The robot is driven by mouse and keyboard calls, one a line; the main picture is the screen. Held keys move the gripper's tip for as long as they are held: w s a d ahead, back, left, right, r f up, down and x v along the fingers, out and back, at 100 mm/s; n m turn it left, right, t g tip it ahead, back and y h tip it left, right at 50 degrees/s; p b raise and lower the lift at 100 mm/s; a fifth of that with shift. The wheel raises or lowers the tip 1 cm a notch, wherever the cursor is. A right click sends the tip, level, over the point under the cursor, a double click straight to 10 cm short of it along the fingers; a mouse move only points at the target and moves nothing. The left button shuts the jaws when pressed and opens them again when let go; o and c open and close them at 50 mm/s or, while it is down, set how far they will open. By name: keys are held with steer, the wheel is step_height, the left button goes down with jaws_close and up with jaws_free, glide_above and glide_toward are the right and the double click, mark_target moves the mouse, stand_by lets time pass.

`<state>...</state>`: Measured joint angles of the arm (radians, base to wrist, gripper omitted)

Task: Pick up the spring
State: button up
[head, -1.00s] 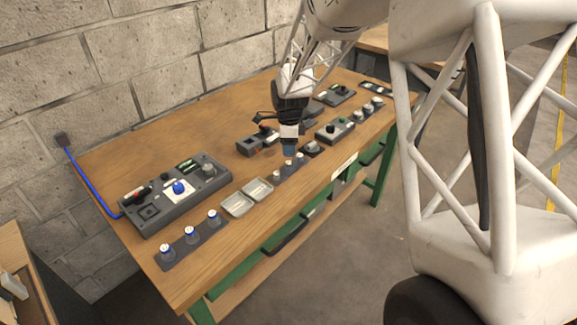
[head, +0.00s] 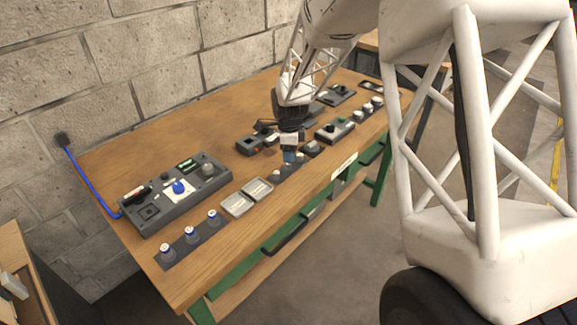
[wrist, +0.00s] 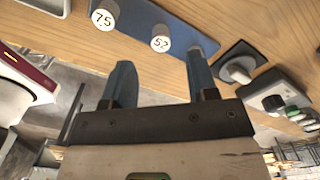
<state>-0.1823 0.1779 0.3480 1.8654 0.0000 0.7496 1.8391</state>
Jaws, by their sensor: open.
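I cannot make out a spring for certain in either view. My gripper (head: 289,157) is low over the front edge of the wooden table, at a dark strip of small capped pegs (head: 276,174). In the wrist view my gripper (wrist: 160,58) has its two blue fingers apart, with nothing held between them. A peg with a white cap marked 52 (wrist: 160,44) shows just beyond the gap between the fingertips. A cap that seems marked 75 (wrist: 102,19) is to its left. The right finger may hide another peg.
A dark square base with a pale knob (wrist: 238,70) is right of the fingers. Two metal trays (head: 237,204) and a strip of blue-topped pegs (head: 190,235) lie left along the front edge. A grey control panel (head: 160,215) sits behind them. The table's back middle is clear.

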steer(key=shift+w+a+f, duration=0.1)
steer(key=shift+f, duration=2.45)
jaws_close()
steer(key=shift+r, duration=0.15)
steer(key=shift+r, duration=0.5)
step_height(320, 180, up, 2)
steer(key=shift+r, duration=0.1)
steer(key=s+d+r, duration=0.1)
steer(key=s+d, duration=0.2)
steer(key=s, duration=1.2)
steer(key=shift+s+r, duration=0.2)
steer(key=shift+s, duration=0.2)
steer(key=shift+a, duration=0.1)
